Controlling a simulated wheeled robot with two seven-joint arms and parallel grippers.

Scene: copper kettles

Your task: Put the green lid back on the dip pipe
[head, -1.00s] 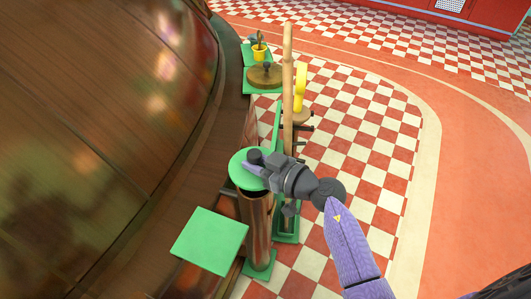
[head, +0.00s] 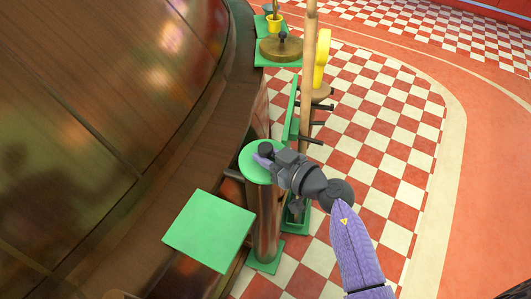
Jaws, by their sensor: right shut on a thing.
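The green lid (head: 255,168) is a round flat disc with a dark knob on top. It sits at the mouth of the copper dip pipe (head: 265,220), which stands upright beside the kettle. I cannot tell whether the lid is fully seated, as its far edge and underside are hidden. My right gripper (head: 264,158) comes from the lower right and is shut on the lid's knob. My left gripper is not in view.
The large copper kettle (head: 70,110) fills the left. A green square plate (head: 210,228) is left of the pipe. A rack with a wooden pole (head: 307,80) and dark pegs stands just right. A brown round lid (head: 282,46) and yellow pot (head: 274,25) lie beyond. Checkered floor is open at right.

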